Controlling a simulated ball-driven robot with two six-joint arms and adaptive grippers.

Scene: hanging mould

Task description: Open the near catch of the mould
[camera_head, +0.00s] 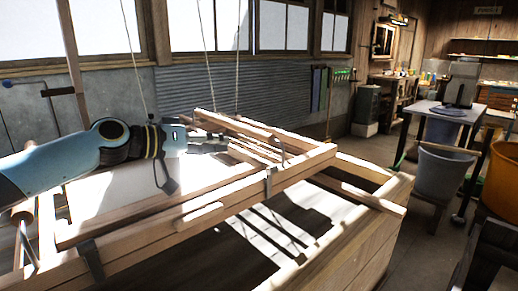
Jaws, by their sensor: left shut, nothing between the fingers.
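The mould (150,218) is a wooden frame lying over a large wooden vat, with pale sheet inside it. Thin cords rise from its far side. A short pale wooden piece (200,216) sits on its near rail; it may be the near catch, but I cannot tell for sure. My left gripper (222,146) reaches in from the left, above the far part of the mould. It is shut and empty, well beyond the near rail. Whether its fingertips touch the wooden bars behind them is unclear. My right gripper is out of view.
The vat (368,240) has wooden side walls and sunlit bars of shadow inside. Dark metal brackets (268,183) hang over the near rail. A grey bucket (443,178) and an orange tub (502,180) stand at the right. Open floor lies between vat and bucket.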

